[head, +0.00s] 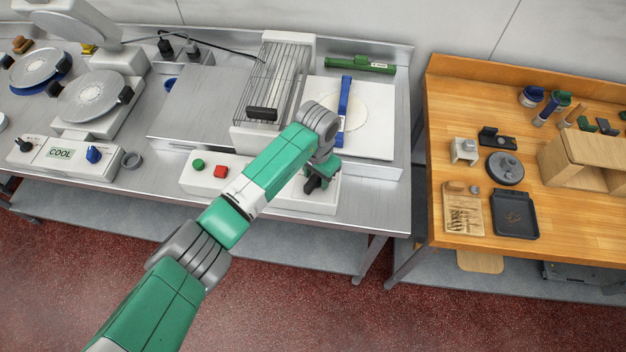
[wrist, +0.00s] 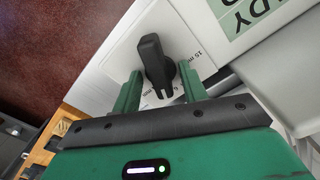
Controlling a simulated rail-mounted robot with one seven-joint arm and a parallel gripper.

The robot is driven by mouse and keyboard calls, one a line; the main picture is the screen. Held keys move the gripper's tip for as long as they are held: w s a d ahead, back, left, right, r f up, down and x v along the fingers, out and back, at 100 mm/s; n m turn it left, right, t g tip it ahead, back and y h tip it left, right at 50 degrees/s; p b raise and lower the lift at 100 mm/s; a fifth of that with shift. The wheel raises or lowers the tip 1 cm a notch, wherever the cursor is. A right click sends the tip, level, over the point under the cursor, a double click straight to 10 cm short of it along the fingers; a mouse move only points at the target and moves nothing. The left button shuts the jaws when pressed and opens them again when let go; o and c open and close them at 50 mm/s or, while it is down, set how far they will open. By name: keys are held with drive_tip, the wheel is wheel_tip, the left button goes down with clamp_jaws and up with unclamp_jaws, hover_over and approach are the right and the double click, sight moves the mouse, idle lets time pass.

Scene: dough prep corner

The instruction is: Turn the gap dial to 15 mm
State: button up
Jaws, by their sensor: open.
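The black gap dial (wrist: 152,58) is a bar-shaped knob on a white panel in the wrist view. Its bar runs nearly up and down the picture. A "15 mm" mark (wrist: 201,62) is printed to its right; other marks, one seemingly a 6, are partly hidden below the knob. Which end of the bar is the pointer is unclear. My gripper (wrist: 160,82) is open, with one green finger on each side of the knob; contact cannot be told. In the head view my gripper (head: 317,181) is low over the right end of the control panel (head: 237,188).
The panel carries a green button (head: 198,164) and a red button (head: 221,171). Part of a green display reading "DY" (wrist: 236,18) shows in the wrist view. A wire guard (head: 270,80) stands behind. A wooden table (head: 445,130) with small items is right.

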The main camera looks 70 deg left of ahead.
clamp_jaws()
drive_tip(key=shift+r+n+p, duration=0.25)
drive_tip(key=shift+n+p, duration=0.25)
drive_tip(key=shift+p, duration=0.25)
drive_tip(key=shift+n+p, duration=0.55)
drive_tip(key=shift+n, duration=0.25)
drive_tip(key=shift+f+n, duration=0.2)
drive_tip(key=shift+n, duration=0.2)
